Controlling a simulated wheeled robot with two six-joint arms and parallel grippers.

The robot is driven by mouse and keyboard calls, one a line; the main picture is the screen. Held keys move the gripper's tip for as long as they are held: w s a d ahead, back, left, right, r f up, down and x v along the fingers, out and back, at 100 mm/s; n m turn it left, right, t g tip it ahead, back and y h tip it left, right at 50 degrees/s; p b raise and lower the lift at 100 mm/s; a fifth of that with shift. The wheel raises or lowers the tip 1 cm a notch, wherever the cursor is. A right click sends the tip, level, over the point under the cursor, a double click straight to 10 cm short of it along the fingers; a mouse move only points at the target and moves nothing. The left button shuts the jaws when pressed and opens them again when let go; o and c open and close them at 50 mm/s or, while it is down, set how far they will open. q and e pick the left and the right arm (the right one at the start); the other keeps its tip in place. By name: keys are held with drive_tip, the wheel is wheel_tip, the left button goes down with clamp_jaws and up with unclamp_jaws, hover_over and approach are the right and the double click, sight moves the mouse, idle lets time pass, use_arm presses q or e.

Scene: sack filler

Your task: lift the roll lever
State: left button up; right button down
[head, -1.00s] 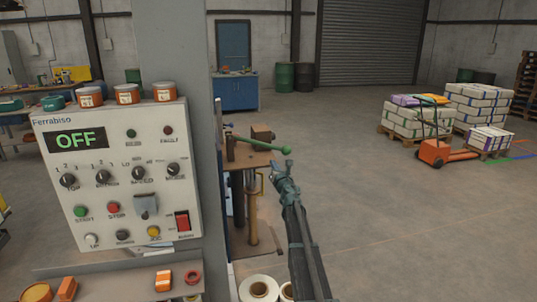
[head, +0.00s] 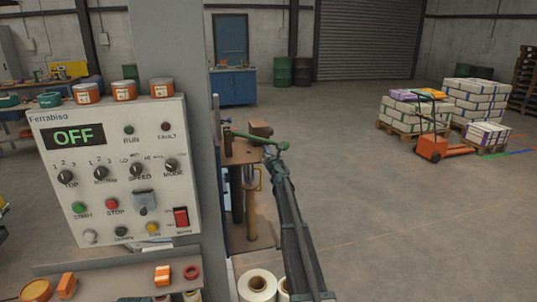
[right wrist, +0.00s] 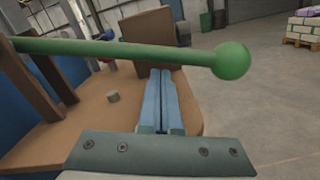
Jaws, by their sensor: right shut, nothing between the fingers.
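The roll lever (head: 255,140) is a green bar with a round ball end, above a brown metal plate at the right side of the machine. In the right wrist view the lever (right wrist: 130,50) runs across the upper part, its ball at the right. My right gripper (head: 272,155) is shut and empty, just by the ball end in the head view. In the right wrist view its fingers (right wrist: 160,88) are together, their tips just below the lever bar, left of the ball. I cannot tell whether they touch it. My left gripper is not in view.
The control panel (head: 115,175) reads OFF and stands left of the lever, beside a grey column (head: 180,60). White rolls (head: 257,285) sit low in front. A brown block (right wrist: 155,35) stands behind the fingers. The floor to the right is clear up to the pallets.

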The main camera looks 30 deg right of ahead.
sight(268, 141)
idle(0.3)
drive_tip(key=shift+d+r+n+p, duration=0.3)
drive_tip(key=shift+r+n+p, duration=0.1)
drive_tip(key=shift+r+p, duration=0.3)
drive_tip(key=shift+d+r+n+p, duration=0.25)
drive_tip(key=shift+r+n+p, duration=0.15)
drive_tip(key=shift+r+p, duration=0.3)
wheel_tip(268, 141, up, 11)
drive_tip(key=n+p, duration=0.5)
drive_tip(key=p, duration=0.5)
drive_tip(key=shift+s+d+f+n+y+p, duration=0.15)
drive_tip(key=shift+d+n+y+p, duration=0.1)
drive_tip(key=shift+n+y+p, duration=0.15)
